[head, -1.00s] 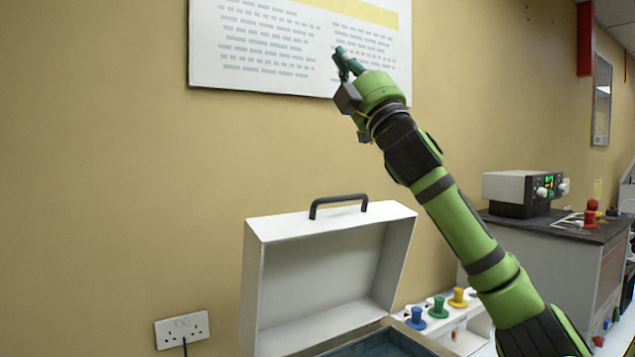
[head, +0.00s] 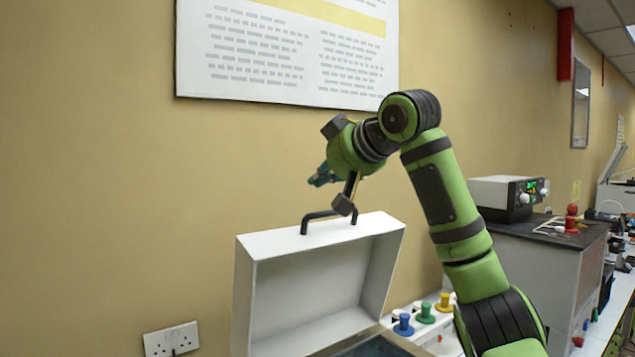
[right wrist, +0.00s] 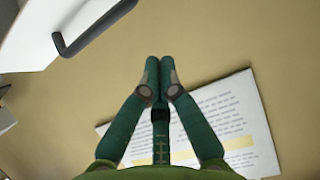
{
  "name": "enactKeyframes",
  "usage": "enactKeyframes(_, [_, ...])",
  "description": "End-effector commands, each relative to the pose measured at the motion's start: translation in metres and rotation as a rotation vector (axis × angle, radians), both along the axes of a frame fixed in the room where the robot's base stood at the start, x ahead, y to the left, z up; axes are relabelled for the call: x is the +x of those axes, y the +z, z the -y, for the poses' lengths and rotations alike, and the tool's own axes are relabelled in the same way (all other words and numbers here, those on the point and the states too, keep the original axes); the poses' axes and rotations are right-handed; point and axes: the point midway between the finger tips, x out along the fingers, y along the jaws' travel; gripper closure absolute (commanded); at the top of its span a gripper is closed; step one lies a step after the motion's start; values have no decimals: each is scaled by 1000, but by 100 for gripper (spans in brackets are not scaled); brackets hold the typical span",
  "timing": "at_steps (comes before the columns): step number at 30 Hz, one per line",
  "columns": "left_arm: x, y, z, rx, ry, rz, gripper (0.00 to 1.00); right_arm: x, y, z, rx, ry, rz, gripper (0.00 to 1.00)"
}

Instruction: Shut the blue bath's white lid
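The white lid (head: 318,285) of the bath stands raised, its hollow side facing right and toward me. A black handle (head: 322,218) is on its top edge, and it also shows at the upper left of the right wrist view (right wrist: 88,28). Only a little of the bath's rim and dark inside (head: 375,346) shows at the bottom; its blue body is out of view. My right gripper (head: 322,178) is above and behind the handle, near the wall. In the right wrist view its fingertips (right wrist: 160,66) are together with nothing between them. My left gripper is not in view.
A poster (head: 290,55) hangs on the wall behind. A socket (head: 171,338) is at lower left. Coloured knobs (head: 425,313) stand right of the lid, and a grey cabinet with an instrument (head: 505,196) is farther right. The space left of the lid is clear.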

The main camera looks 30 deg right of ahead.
Motion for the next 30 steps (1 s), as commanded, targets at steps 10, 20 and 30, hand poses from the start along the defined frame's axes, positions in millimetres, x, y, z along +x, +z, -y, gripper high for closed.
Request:
enactKeyframes(10, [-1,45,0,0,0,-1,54,67,-27,-6,0,-2,-5,100])
enactKeyframes(20, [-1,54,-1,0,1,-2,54,51,-49,-3,-4,-2,2,100])
enactKeyframes(30, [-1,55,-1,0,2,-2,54,40,-54,-3,-1,-2,2,100])
